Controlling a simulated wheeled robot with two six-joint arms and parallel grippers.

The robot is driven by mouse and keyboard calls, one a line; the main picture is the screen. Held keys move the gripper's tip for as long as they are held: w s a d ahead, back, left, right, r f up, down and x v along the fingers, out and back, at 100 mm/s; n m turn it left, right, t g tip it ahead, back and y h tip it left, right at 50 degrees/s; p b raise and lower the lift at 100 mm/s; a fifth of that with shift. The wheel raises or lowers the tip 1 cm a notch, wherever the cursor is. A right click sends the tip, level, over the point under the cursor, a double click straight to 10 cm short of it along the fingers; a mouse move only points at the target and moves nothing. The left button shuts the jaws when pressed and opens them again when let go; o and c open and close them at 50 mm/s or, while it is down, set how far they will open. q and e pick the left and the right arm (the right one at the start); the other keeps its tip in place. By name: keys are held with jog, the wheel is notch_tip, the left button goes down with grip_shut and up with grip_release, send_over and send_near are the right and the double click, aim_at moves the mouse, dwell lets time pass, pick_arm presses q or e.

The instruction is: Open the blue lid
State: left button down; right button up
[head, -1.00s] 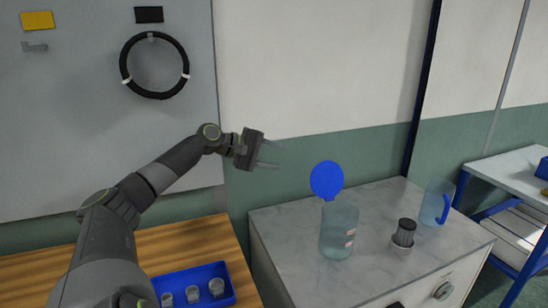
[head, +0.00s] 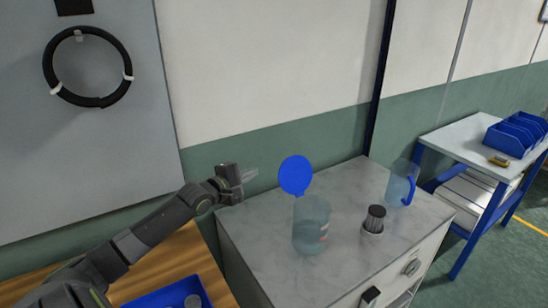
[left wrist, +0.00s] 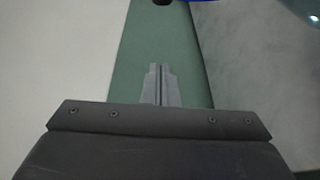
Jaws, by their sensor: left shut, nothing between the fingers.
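The blue lid (head: 295,175) stands raised and upright at the rim of a clear bluish jar (head: 312,228) on the marble-topped cabinet. The lid is swung open, and the jar's mouth is uncovered. My left gripper (head: 250,173) is to the left of the lid, apart from it, with its fingers pointing right. In the left wrist view the fingers (left wrist: 160,85) are shut together with nothing between them. A bit of blue shows at the top right corner of that view. My right gripper is not in view.
A dark-capped small container (head: 374,220) and a clear jug with a blue handle (head: 402,183) stand right of the jar on the cabinet (head: 270,238). A blue tray (head: 165,295) sits on the wooden table at lower left. A wall is behind.

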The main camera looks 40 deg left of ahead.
aim_at(293, 174)
pick_arm(q)
jog(key=w+d, duration=0.4)
jog(key=w, duration=0.4)
jog(key=shift+w+d+r+p, duration=0.15)
jog(key=shift+d+r+p, duration=0.15)
jog(key=shift+d+p, duration=0.1)
dwell(0.5)
